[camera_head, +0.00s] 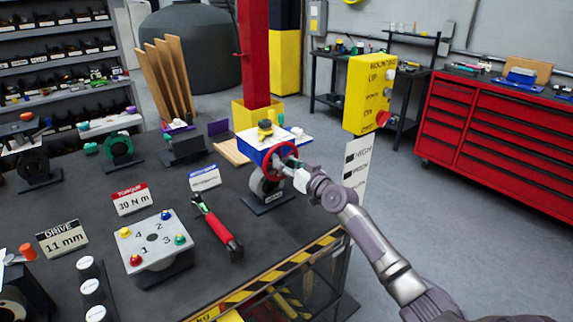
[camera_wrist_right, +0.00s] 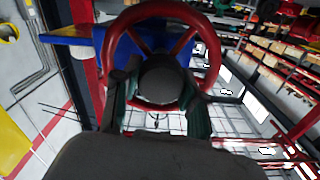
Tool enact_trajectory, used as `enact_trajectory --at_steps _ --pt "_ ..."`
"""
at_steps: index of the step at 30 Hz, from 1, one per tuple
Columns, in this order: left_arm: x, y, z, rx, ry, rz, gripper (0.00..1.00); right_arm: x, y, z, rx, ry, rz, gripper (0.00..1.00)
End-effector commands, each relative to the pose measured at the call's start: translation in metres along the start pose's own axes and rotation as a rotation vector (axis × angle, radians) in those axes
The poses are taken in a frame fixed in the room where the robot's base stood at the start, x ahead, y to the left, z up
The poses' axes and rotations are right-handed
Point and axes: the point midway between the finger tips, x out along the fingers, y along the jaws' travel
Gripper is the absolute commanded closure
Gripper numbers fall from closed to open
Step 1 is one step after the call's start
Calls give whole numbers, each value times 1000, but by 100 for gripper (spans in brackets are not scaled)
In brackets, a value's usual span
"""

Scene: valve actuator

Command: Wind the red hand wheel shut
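The red hand wheel (camera_head: 267,160) stands upright on the front of a blue-topped valve unit (camera_head: 254,147) at the right end of the dark bench. My right gripper (camera_head: 287,164) is at the wheel's face, its arm coming in from the lower right. In the right wrist view the red wheel (camera_wrist_right: 112,60) with its spokes and dark round hub (camera_wrist_right: 165,80) fills the upper middle. The two dark green fingers of my right gripper (camera_wrist_right: 158,105) are spread apart, one on each side of the hub. Whether they touch the wheel is unclear. My left gripper is out of view.
A red-handled tool (camera_head: 218,230) lies on the bench (camera_head: 110,190) left of the valve. A grey button box (camera_head: 152,240) and label cards stand further left. A yellow control box (camera_head: 369,95) is behind the valve. A red drawer cabinet (camera_head: 500,130) stands at the right.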

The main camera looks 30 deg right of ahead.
Motion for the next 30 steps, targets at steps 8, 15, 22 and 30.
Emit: enact_trajectory --at_steps 8,15,22,30 --pt "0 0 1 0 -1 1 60 0 0 0 2 0 0 93" --pt "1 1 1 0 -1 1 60 0 0 1 50 0 0 93" --pt "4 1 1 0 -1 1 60 0 1 1 194 1 0 93" --pt "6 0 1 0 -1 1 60 0 2 1 444 1 0 93"
